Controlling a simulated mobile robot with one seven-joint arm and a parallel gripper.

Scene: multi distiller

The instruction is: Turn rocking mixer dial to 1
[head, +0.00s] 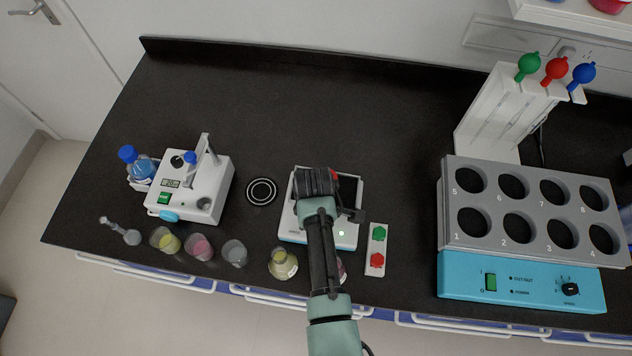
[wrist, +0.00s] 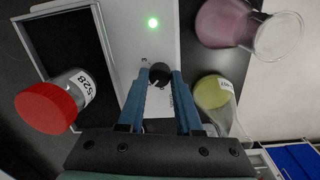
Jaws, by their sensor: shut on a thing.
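The rocking mixer (head: 350,240) is the white device with a dark tray, near the table's front edge; my arm covers part of it in the head view. In the wrist view, its white panel (wrist: 146,48) shows a lit green light (wrist: 153,22). The black dial (wrist: 159,71) sits on that panel. My gripper (wrist: 159,80) reaches down to the panel, with its two blue fingers closed around the dial, one on each side. The dial's pointer and the figure 1 cannot be made out. In the head view, the dial and fingertips are hidden under my arm.
A red-capped bottle (wrist: 47,107) lies in the mixer tray, left of my gripper. Flasks with pink (wrist: 238,22) and yellow (wrist: 211,93) contents stand close on the right. A button box (head: 377,249) is beside the mixer. The table's back middle is clear.

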